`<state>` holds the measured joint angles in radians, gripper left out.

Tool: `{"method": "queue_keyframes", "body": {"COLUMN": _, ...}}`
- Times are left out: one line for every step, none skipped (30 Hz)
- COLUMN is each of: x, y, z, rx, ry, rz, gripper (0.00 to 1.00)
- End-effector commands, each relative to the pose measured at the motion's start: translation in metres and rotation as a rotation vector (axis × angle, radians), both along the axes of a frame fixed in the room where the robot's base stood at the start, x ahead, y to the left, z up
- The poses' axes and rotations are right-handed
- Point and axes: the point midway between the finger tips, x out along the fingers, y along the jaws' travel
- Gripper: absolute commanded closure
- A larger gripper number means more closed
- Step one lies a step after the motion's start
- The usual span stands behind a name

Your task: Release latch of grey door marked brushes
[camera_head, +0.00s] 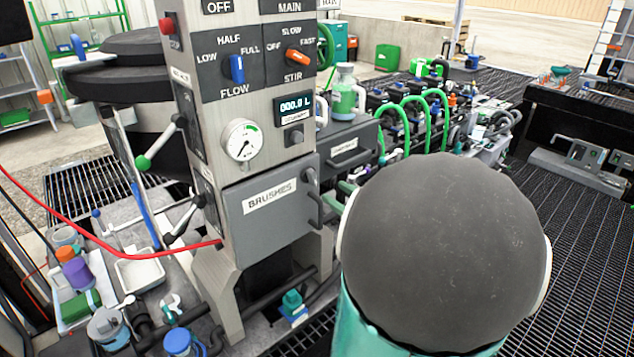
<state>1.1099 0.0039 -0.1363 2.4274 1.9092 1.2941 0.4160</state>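The grey door marked "BRUSHES" (258,222) is on the lower front of the tall control column, and it looks shut. A dark grey bar handle (314,197) stands upright along its right edge; I cannot tell whether this is the latch itself or how the latch is set. A large dark rounded part with green below it, probably a link of my arm, fills the lower right of the view, apart from the door in the picture. My gripper is not visible.
The column (206,130) carries a blue flow knob (237,69), an orange stir knob (298,57) and a gauge (242,140). A red cable (105,243) crosses the cluttered bench. Grated floor (590,250) is open at right.

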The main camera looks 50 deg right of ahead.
Motion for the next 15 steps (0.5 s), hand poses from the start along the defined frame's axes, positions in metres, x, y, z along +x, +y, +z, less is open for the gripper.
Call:
{"method": "queue_keyframes", "body": {"x": 0.011, "y": -0.001, "z": 0.0, "rx": 0.0, "ry": 0.001, "rz": 0.003, "gripper": 0.65}}
{"method": "queue_keyframes", "body": {"x": 0.017, "y": -0.001, "z": 0.0, "rx": 0.001, "ry": 0.0, "rz": 0.002, "gripper": 0.65}}
{"method": "queue_keyframes", "body": {"x": 0.025, "y": -0.002, "z": 0.0, "rx": 0.0, "ry": 0.001, "rz": 0.003, "gripper": 0.65}}
{"method": "queue_keyframes", "body": {"x": 0.031, "y": -0.003, "z": 0.0, "rx": -0.001, "ry": 0.002, "rz": 0.002, "gripper": 0.65}}
{"method": "queue_keyframes", "body": {"x": 0.037, "y": -0.003, "z": 0.0, "rx": -0.001, "ry": 0.001, "rz": 0.003, "gripper": 0.65}}
{"method": "queue_keyframes", "body": {"x": 0.044, "y": -0.003, "z": 0.0, "rx": 0.0, "ry": 0.0, "rz": 0.001, "gripper": 0.65}}
{"method": "queue_keyframes", "body": {"x": 0.048, "y": -0.004, "z": 0.0, "rx": -0.001, "ry": 0.001, "rz": 0.001, "gripper": 0.65}}
{"method": "queue_keyframes", "body": {"x": 0.052, "y": -0.004, "z": 0.0, "rx": -0.001, "ry": 0.001, "rz": 0.001, "gripper": 0.65}}
{"method": "queue_keyframes", "body": {"x": 0.057, "y": -0.005, "z": 0.0, "rx": 0.0, "ry": 0.0, "rz": -0.001, "gripper": 0.65}}
{"method": "queue_keyframes", "body": {"x": 0.06, "y": -0.005, "z": 0.0, "rx": 0.0, "ry": 0.001, "rz": -0.001, "gripper": 0.65}}
{"method": "queue_keyframes", "body": {"x": 0.063, "y": -0.005, "z": 0.0, "rx": 0.0, "ry": 0.002, "rz": -0.001, "gripper": 0.65}}
{"method": "queue_keyframes", "body": {"x": 0.066, "y": -0.005, "z": 0.0, "rx": -0.001, "ry": 0.002, "rz": -0.001, "gripper": 0.65}}
{"method": "queue_keyframes", "body": {"x": 0.068, "y": -0.005, "z": 0.0, "rx": 0.0, "ry": 0.0, "rz": -0.002, "gripper": 0.65}}
{"method": "queue_keyframes", "body": {"x": 0.069, "y": -0.005, "z": 0.0, "rx": -0.001, "ry": 0.0, "rz": -0.003, "gripper": 0.65}}
{"method": "queue_keyframes", "body": {"x": 0.07, "y": -0.005, "z": 0.0, "rx": -0.001, "ry": 0.0, "rz": -0.003, "gripper": 0.65}}
